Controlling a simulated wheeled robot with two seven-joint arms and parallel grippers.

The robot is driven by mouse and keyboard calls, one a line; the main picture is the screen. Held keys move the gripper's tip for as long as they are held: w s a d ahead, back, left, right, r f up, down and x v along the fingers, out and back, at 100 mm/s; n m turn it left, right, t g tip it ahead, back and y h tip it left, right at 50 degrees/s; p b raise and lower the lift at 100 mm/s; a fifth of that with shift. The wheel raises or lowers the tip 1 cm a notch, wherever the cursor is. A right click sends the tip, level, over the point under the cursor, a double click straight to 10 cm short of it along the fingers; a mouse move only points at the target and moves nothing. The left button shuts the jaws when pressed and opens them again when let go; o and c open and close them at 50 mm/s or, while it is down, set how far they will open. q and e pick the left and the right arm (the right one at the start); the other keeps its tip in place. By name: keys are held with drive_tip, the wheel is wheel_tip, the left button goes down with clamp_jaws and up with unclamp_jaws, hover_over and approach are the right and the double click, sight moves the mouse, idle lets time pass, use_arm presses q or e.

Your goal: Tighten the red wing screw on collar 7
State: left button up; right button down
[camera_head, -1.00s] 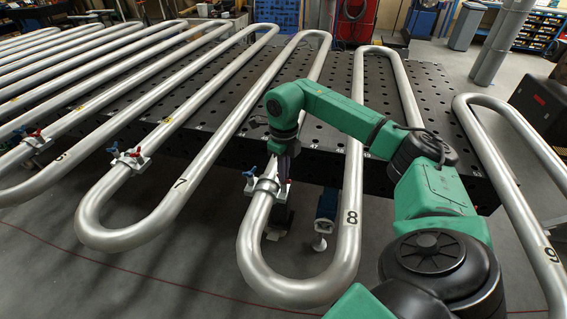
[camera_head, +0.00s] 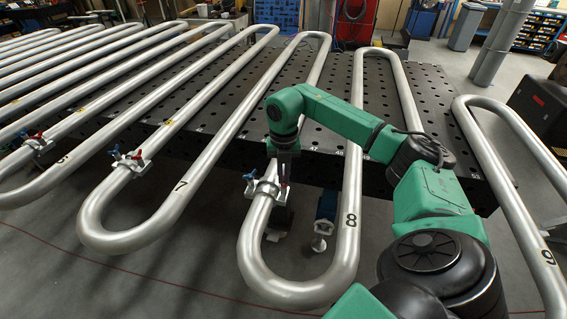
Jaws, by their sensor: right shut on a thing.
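A metal collar (camera_head: 265,187) clamps the left leg of the pipe bend marked 8. A blue wing screw (camera_head: 249,177) stands out on its left side. My right gripper (camera_head: 284,184) points down at the collar's right side and is shut on the red wing screw there, which the fingers mostly hide. Another collar (camera_head: 131,162), with a blue and a red wing screw, sits on the left leg of the bend marked 7. No number is readable on either collar. My left gripper is not in view.
The black perforated table (camera_head: 220,150) lies under the pipes. A pipe bend marked 9 (camera_head: 525,225) is at the right. A blue-topped support (camera_head: 326,205) stands inside the bend marked 8. Grey floor (camera_head: 130,285) is open in front.

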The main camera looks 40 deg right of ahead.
drive_tip(key=shift+w+r+m, duration=0.15)
drive_tip(key=shift+r+m, duration=0.05)
drive_tip(key=shift+m, duration=0.7)
drive_tip(key=c, duration=1)
unclamp_jaws()
